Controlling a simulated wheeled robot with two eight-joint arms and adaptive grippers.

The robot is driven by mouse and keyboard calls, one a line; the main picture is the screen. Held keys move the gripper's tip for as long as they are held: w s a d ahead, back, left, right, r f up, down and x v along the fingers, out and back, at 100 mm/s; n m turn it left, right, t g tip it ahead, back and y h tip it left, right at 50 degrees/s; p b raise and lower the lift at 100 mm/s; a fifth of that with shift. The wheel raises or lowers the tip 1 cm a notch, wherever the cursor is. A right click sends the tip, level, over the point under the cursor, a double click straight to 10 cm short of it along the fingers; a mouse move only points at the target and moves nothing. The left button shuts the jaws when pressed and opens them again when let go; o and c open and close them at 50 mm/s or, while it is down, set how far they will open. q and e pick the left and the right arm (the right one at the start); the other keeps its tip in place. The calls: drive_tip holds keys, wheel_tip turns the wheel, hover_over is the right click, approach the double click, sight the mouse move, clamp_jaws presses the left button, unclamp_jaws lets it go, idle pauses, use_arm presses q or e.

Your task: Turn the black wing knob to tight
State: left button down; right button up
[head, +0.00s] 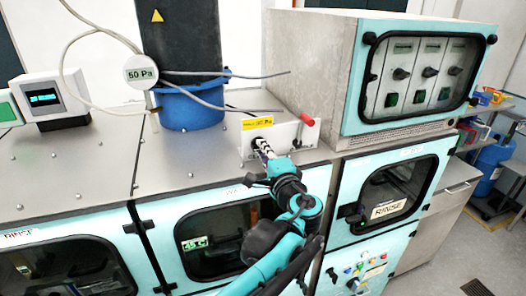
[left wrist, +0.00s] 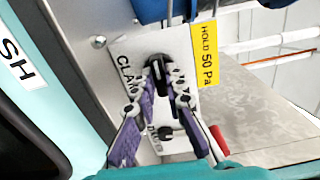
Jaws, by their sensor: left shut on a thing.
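The black wing knob (left wrist: 157,61) is on the pale plate (left wrist: 122,50) lettered "CLAMP" in the left wrist view. My left gripper (left wrist: 160,78) has its purple-padded fingers shut on the knob, and they partly hide it and the lettering. The knob's exact angle and any tight mark cannot be made out. In the head view my left gripper (head: 264,150) reaches the front of the metal box (head: 283,133) that carries the knob. My right gripper is not in view.
A red-tipped lever (head: 307,119) sticks up at the box's right; it shows close to the fingers in the left wrist view (left wrist: 218,137). A blue collar (head: 190,108) and hoses stand behind left. A grey cabinet (head: 315,60) with switches rises behind right.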

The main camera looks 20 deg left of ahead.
use_arm(q)
drive_tip(key=shift+f+n, duration=0.1)
drive_tip(key=shift+n, duration=0.2)
drive_tip(key=c, duration=1.6)
unclamp_jaws()
drive_tip(key=shift+o, duration=0.2)
drive_tip(key=shift+s, duration=0.1)
drive_tip(key=v, duration=1.2)
